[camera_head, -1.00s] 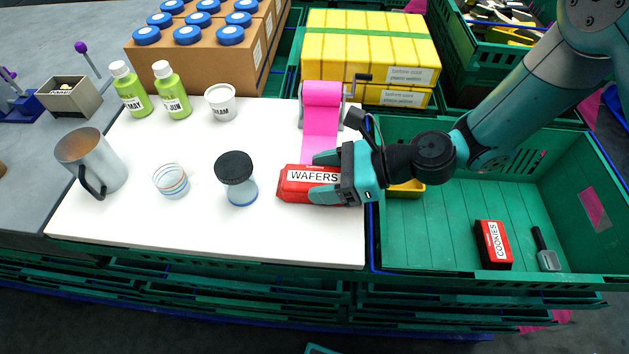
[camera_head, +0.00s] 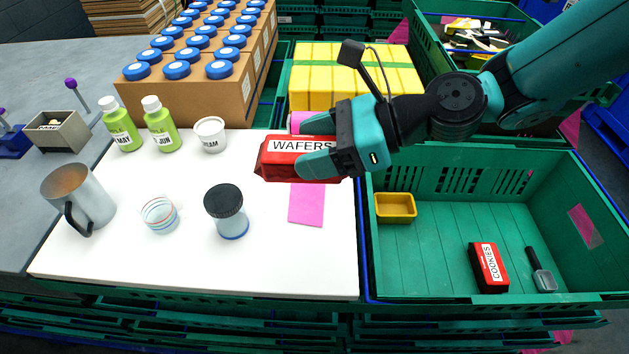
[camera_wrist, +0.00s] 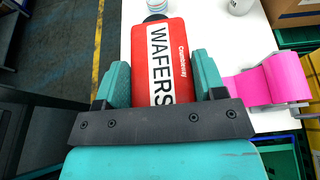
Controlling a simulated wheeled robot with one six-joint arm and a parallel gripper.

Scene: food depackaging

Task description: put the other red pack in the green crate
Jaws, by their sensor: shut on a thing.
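My gripper (camera_head: 328,158) is shut on the red wafers pack (camera_head: 283,165), which is held above the right part of the white table top. In the wrist view the wafers pack (camera_wrist: 167,45) sits between the two teal fingers (camera_wrist: 162,85), its label reading along its length. The green crate (camera_head: 440,278) is at the right of the table.
In the crate are a yellow tray (camera_head: 396,208) at the back left and a dark scoop (camera_head: 541,270) right of the cookies. A dark-lidded jar (camera_head: 227,212), a striped glass (camera_head: 160,214) and a metal mug (camera_head: 78,198) stand on the table. A pink roll (camera_wrist: 275,80) is near the gripper.

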